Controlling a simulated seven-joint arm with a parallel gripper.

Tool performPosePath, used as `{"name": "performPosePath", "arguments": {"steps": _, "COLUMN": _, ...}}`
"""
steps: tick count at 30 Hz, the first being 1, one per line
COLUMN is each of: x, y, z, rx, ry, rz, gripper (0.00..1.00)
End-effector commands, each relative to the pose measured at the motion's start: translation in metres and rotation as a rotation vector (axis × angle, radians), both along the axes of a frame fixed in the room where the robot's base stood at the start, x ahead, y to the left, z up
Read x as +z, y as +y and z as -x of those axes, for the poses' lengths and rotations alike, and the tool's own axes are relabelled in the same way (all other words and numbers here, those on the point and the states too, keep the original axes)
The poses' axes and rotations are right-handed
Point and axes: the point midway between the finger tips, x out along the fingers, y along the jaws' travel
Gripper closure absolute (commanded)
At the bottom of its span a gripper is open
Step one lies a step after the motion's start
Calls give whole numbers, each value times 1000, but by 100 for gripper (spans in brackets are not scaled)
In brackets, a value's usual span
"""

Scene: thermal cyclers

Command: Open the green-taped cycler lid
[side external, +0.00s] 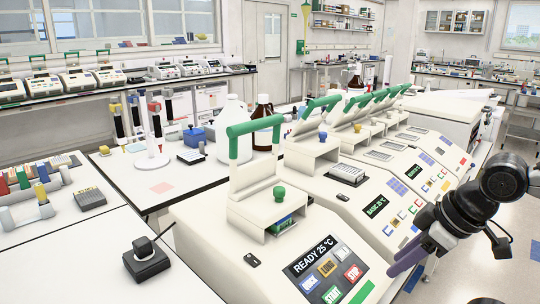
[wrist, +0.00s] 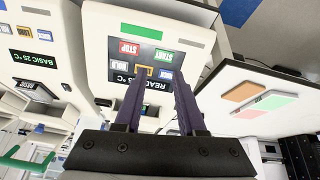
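The nearest cycler (side external: 318,262) is cream white, with a "READY 25 °C" display and a strip of green tape (side external: 362,292) low on its front panel. The tape also shows in the wrist view (wrist: 141,31). Its lid (side external: 262,206) has a green arched handle (side external: 254,126) and a green knob (side external: 279,193). A green item shows in the opening under the lid. My gripper (side external: 393,272) is in front and to the right of this cycler, apart from the lid. In the wrist view its two purple fingers (wrist: 161,76) are apart, with nothing held between them.
More cyclers with green handles stand in a row behind; the neighbour's display (side external: 376,206) reads "BASIC 25 °C". A small black device (side external: 146,260) sits on the left bench. A white bottle (side external: 231,128) and a brown bottle (side external: 263,122) stand behind the nearest cycler.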

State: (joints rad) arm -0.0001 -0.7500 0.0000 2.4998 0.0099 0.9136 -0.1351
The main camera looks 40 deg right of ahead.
Motion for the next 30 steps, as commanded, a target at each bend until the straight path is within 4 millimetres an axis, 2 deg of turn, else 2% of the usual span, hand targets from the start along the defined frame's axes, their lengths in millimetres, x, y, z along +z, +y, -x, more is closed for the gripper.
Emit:
{"name": "performPosePath", "arguments": {"steps": 1, "x": 1, "y": 4, "z": 2, "rx": 68, "ry": 8, "rz": 14, "gripper": 50}}
{"name": "performPosePath", "arguments": {"steps": 4, "x": 8, "y": 20, "z": 2, "rx": 253, "ry": 11, "rz": 27, "gripper": 32}}
{"name": "performPosePath", "arguments": {"steps": 8, "x": 20, "y": 44, "z": -5, "rx": 497, "ry": 21, "rz": 6, "gripper": 31}}
{"name": "performPosePath", "arguments": {"steps": 11, "x": 32, "y": 60, "z": -18, "rx": 660, "ry": 7, "rz": -34, "gripper": 31}}
{"name": "performPosePath", "arguments": {"steps": 15, "x": 50, "y": 76, "z": -48, "rx": 856, "ry": -65, "rz": -110, "gripper": 31}}
{"name": "performPosePath", "arguments": {"steps": 19, "x": 70, "y": 76, "z": -94, "rx": 984, "ry": -200, "rz": -189, "gripper": 31}}
{"name": "performPosePath", "arguments": {"steps": 21, "x": 80, "y": 66, "z": -125, "rx": 1021, "ry": -303, "rz": -226, "gripper": 31}}
{"name": "performPosePath", "arguments": {"steps": 23, "x": 88, "y": 47, "z": -156, "rx": 1024, "ry": -408, "rz": -253, "gripper": 31}}
{"name": "performPosePath", "arguments": {"steps": 24, "x": 91, "y": 31, "z": -175, "rx": 1009, "ry": -475, "rz": -264, "gripper": 31}}
{"name": "performPosePath", "arguments": {"steps": 26, "x": 92, "y": 2, "z": -200, "rx": 964, "ry": -558, "rz": -279, "gripper": 31}}
{"name": "performPosePath", "arguments": {"steps": 27, "x": 91, "y": -19, "z": -214, "rx": 921, "ry": -599, "rz": -291, "gripper": 31}}
{"name": "performPosePath", "arguments": {"steps": 30, "x": 78, "y": -69, "z": -234, "rx": 784, "ry": -638, "rz": -333, "gripper": 31}}
